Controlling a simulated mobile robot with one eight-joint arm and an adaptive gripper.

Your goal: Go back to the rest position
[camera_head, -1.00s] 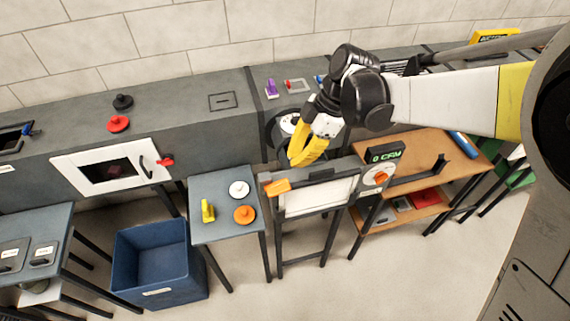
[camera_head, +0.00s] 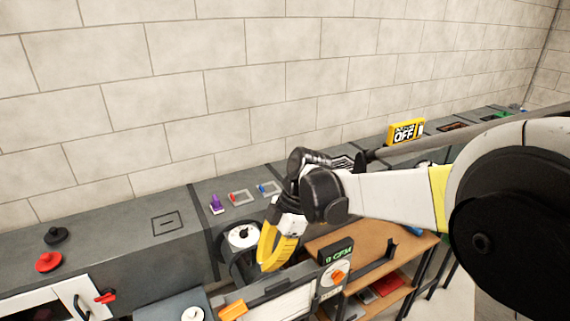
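My gripper (camera_head: 272,252), with yellow fingers, hangs in the middle of the camera_head view. It is in front of a round black-rimmed duct opening (camera_head: 241,237) with a white dial-like centre. The fingers point down, above the panel (camera_head: 285,306) with the orange handle. The fingers overlap in this view, so whether they are open or shut does not show. I see no object clearly held. My arm reaches in from the right.
A grey duct (camera_head: 130,250) runs along the tiled wall. A display (camera_head: 338,255) and a wooden shelf table (camera_head: 350,235) stand right of my gripper.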

